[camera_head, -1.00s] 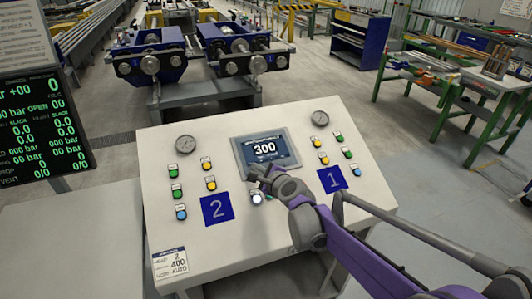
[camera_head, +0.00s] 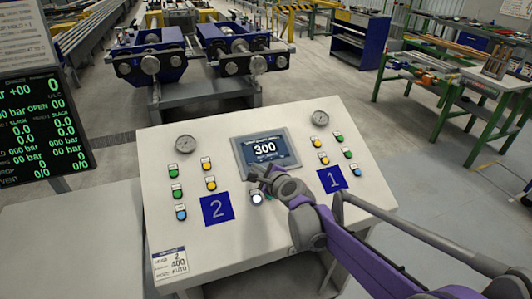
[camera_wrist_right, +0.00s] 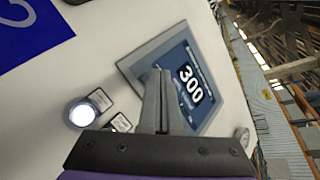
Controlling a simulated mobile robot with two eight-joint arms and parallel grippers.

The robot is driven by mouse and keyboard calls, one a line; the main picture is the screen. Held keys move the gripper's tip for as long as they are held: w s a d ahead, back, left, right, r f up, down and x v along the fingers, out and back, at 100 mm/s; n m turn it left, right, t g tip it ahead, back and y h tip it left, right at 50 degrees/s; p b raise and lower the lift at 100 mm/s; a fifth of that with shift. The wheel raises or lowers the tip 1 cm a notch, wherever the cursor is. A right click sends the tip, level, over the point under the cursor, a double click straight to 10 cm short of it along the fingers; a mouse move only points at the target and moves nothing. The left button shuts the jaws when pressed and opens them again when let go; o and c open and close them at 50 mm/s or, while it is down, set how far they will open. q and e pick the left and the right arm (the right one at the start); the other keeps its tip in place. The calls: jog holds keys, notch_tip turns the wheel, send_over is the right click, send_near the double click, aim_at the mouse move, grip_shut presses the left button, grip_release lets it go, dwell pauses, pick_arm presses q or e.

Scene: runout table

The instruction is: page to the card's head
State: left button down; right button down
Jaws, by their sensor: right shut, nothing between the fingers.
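The white sloped control panel (camera_head: 270,230) fills the middle of the head view. Its small screen (camera_head: 266,149) reads 300, and the screen also shows in the right wrist view (camera_wrist_right: 205,75). The card (camera_head: 171,263) at the panel's lower left carries a 2, 400 and AUTO. My right gripper (camera_head: 256,176) is shut and empty over the panel, in front of the screen's lower edge. In the right wrist view its fingers (camera_wrist_right: 163,85) point toward the screen. A lit white button (camera_head: 257,198) is just below the gripper. I cannot tell whether the fingertips touch anything.
Coloured buttons and two gauges sit on the panel. A dark readout board (camera_head: 42,125) stands at the left. Blue roller units (camera_head: 150,58) stand behind, and a green workbench (camera_head: 455,85) is at the right.

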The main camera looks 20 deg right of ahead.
jog(key=shift+f, duration=0.15)
jog(key=shift+w+f+b, duration=0.15)
jog(key=shift+f+b, duration=0.1)
jog(key=shift+b, duration=0.05)
jog(key=shift+w+f, duration=0.2)
jog(key=shift+f, duration=0.25)
dwell(0.8)
jog(key=shift+r, duration=0.1)
jog(key=shift+s+r, duration=0.35)
jog(key=shift+r, duration=0.4)
jog(key=shift+p, duration=0.3)
notch_tip(320, 180, up, 6)
jog(key=s+p, duration=0.2)
jog(key=p, duration=0.1)
jog(key=shift+s+f, duration=0.25)
dwell(0.6)
